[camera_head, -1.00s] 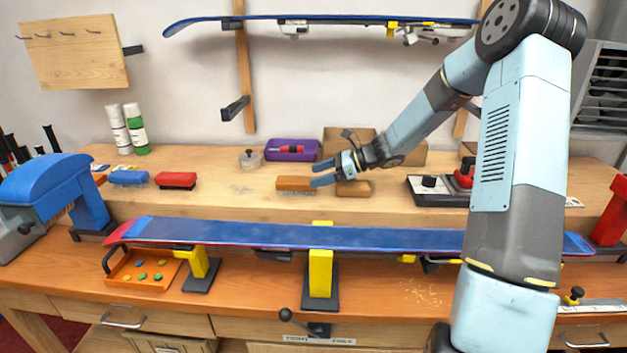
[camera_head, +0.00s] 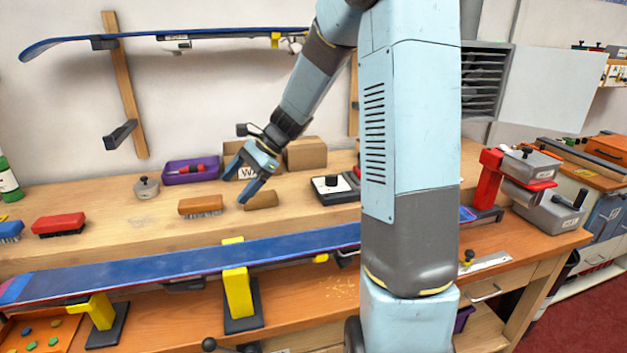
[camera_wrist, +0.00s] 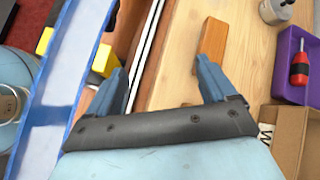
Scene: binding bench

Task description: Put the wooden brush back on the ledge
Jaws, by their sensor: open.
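The wooden brush (camera_head: 201,205), an orange-brown block with bristles underneath, lies on the raised wooden ledge (camera_head: 100,215) at the back of the bench. Its wooden back also shows in the wrist view (camera_wrist: 213,40), just beyond the right finger. My gripper (camera_head: 241,182) is open and empty, to the right of the brush and over or close to a tan block (camera_head: 262,200). Its spread fingers (camera_wrist: 160,72) have nothing between them but ledge edge and surface in the wrist view. I cannot tell whether a finger touches the tan block.
A blue ski or board (camera_head: 180,260) lies on yellow supports in front of the ledge. Red (camera_head: 58,223) and blue (camera_head: 10,230) brushes lie at left. A purple tray (camera_head: 190,172), a round pot (camera_head: 146,188), cardboard boxes (camera_head: 306,153) and a black-based device (camera_head: 333,188) stand behind or beside.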

